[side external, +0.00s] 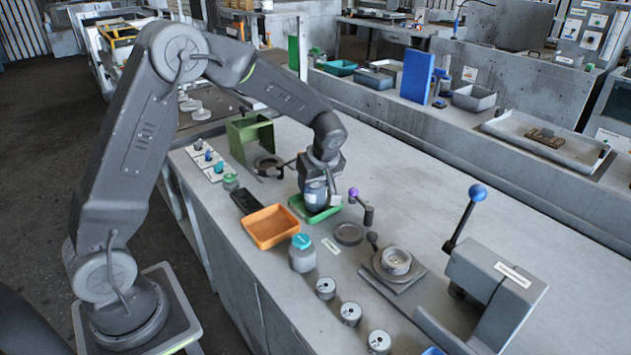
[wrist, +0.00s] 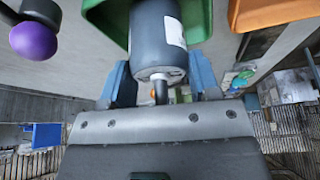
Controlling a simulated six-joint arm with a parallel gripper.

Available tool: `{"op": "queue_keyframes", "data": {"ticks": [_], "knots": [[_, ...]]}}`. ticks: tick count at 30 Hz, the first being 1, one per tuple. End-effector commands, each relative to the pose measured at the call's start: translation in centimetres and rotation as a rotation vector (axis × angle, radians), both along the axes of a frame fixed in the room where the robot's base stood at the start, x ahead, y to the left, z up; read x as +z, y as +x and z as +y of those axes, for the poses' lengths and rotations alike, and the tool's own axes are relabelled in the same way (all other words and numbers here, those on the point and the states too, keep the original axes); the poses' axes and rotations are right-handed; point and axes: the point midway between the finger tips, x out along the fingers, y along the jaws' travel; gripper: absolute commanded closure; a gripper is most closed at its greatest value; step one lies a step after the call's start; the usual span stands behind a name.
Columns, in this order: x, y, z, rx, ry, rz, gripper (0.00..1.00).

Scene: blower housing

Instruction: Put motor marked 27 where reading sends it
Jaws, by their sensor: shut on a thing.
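My gripper (side external: 318,180) is shut on a dark grey cylindrical motor (side external: 316,195) and holds it upright over the green tray (side external: 330,214). In the wrist view the motor (wrist: 150,45) sits between the two blue-grey fingers of my gripper (wrist: 160,75), its shaft toward the palm. A white label shows on its side, but I cannot read a number. The green tray (wrist: 105,22) shows behind it. I cannot tell whether the motor touches the tray floor. Three round pieces with marked pale tops (side external: 350,313) stand in a row at the front; their markings are unreadable.
An orange tray (side external: 272,240) is beside the green one. A teal-capped jar (side external: 302,257), a dark disc (side external: 348,234) and a purple-knobbed lever (side external: 353,193) stand close by. A fixture with a cup (side external: 395,262) and a blue-knobbed press (side external: 495,290) are to the right.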

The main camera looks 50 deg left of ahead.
Motion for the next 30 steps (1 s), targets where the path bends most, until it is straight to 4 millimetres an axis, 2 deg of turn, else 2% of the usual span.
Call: {"op": "queue_keyframes", "data": {"ticks": [5,6,13,23,26,30], "knots": [[-0.3,0.1,0.0,-0.001,0.001,-0.002,0.84],[-0.3,0.0,0.0,-0.001,0.000,0.000,0.40],[-0.3,0.0,0.0,0.000,0.000,0.000,0.18],[0.3,0.0,-0.1,0.000,0.001,-0.002,0.18],[1.5,0.0,-0.6,-0.002,0.001,-0.004,0.18],[4.2,-0.2,-1.7,-0.002,0.001,-0.006,0.18]]}}
